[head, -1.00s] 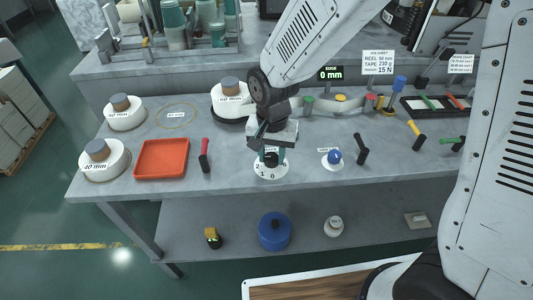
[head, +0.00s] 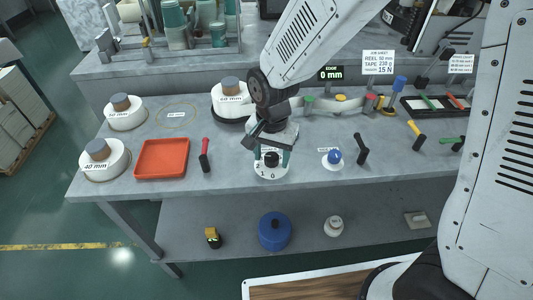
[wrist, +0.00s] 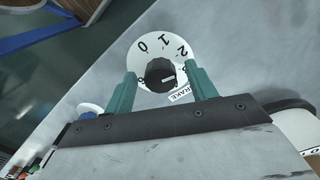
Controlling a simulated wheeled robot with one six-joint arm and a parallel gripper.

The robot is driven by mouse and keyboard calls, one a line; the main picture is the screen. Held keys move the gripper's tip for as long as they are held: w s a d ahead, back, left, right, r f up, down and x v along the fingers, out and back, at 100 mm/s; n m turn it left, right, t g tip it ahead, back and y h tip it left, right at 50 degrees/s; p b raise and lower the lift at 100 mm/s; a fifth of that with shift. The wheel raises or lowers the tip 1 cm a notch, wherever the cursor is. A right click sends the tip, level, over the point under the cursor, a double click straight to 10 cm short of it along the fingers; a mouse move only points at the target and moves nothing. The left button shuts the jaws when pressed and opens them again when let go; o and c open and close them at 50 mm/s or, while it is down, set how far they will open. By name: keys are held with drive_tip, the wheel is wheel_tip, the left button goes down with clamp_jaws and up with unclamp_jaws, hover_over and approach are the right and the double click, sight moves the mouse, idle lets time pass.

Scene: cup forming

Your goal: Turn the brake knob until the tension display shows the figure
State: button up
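The brake knob (wrist: 160,74) is a black round knob on a white numbered dial (wrist: 143,62) labelled BRAKE. A white mark on the knob points to the right in the wrist view, towards figures partly covered by a finger. In the head view the knob (head: 271,159) and dial (head: 270,173) are at the front edge of the bench. My gripper (wrist: 160,70) is open, with one teal finger on each side of the knob and gaps between. It also shows in the head view (head: 271,157). A job sheet (head: 378,62) reads reel 50 mm, tape 230 g, 15 N. I see no tension display.
An edge display (head: 331,73) reads 0 mm. A blue knob (head: 335,157) and a black lever (head: 361,149) stand right of the dial. A red tray (head: 162,158), a red-handled tool (head: 205,155) and white reels (head: 105,160) lie to the left.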

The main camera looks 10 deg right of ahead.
sight(273, 158)
drive_tip(key=shift+w+r, duration=0.1)
wheel_tip(273, 158, up, 8)
drive_tip(key=shift+f, duration=0.15)
idle(0.4)
idle(0.4)
drive_tip(key=shift+s+d+n, duration=0.15)
drive_tip(key=shift+s+n, duration=0.15)
drive_tip(key=shift+n, duration=0.2)
drive_tip(key=s+d+r+n, duration=0.2)
drive_tip(key=s+d+r, duration=0.4)
drive_tip(key=s+d, duration=0.3)
drive_tip(key=s+d+r+n+t, duration=0.1)
drive_tip(key=s+d+r+n, duration=0.1)
drive_tip(key=s+d+r, duration=0.4)
drive_tip(key=s+d, duration=0.3)
drive_tip(key=d, duration=0.1)
drive_tip(key=shift+s+r, duration=0.35)
drive_tip(key=shift+d, duration=0.1)
idle(1.3)
